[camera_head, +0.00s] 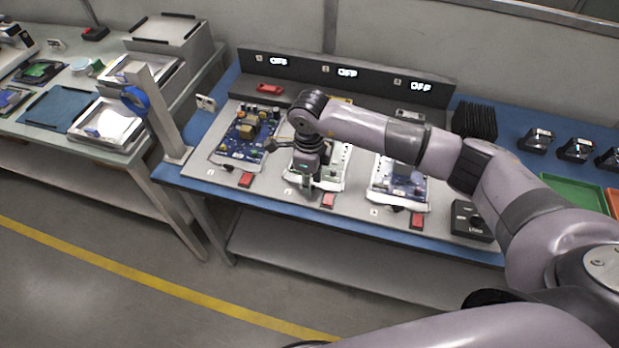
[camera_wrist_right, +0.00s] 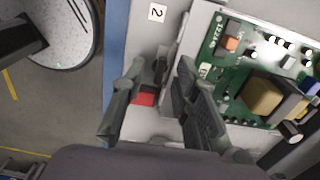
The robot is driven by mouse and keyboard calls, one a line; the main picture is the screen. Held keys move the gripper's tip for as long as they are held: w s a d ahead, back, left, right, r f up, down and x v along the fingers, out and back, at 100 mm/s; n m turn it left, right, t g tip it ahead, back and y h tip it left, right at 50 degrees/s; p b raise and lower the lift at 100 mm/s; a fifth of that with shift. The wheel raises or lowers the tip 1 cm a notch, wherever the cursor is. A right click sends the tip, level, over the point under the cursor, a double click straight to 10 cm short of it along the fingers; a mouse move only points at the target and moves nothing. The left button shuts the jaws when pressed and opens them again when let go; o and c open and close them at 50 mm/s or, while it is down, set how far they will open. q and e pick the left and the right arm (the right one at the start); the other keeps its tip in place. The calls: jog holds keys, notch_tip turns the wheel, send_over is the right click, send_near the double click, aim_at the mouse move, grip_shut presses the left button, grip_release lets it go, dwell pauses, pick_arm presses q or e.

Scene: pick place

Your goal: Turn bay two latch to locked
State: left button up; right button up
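Bay two is the middle bay. Its green circuit board (camera_wrist_right: 228,45) shows in the wrist view, with the "2" label (camera_wrist_right: 157,12) beside it. A small dark lever, apparently the bay two latch (camera_wrist_right: 160,68), stands between the fingers of my right gripper (camera_wrist_right: 158,100). A red block (camera_wrist_right: 145,99) also shows between the fingers; in the head view the red block (camera_head: 328,201) lies at the bay's front edge. The fingers are apart, with visible gaps. My right gripper (camera_head: 306,184) points down over bay two in the head view, hiding part of the latch area. My left gripper is out of view.
Bay one's blue board (camera_head: 248,138) lies to the left and bay three's board (camera_head: 399,180) to the right. The back panel displays (camera_head: 347,72) read OFF. A black box (camera_head: 470,221) stands at the front right. A post (camera_head: 160,110) stands at the left.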

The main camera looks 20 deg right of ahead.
jog(key=shift+c, duration=0.2)
grip_shut()
dwell(0.4)
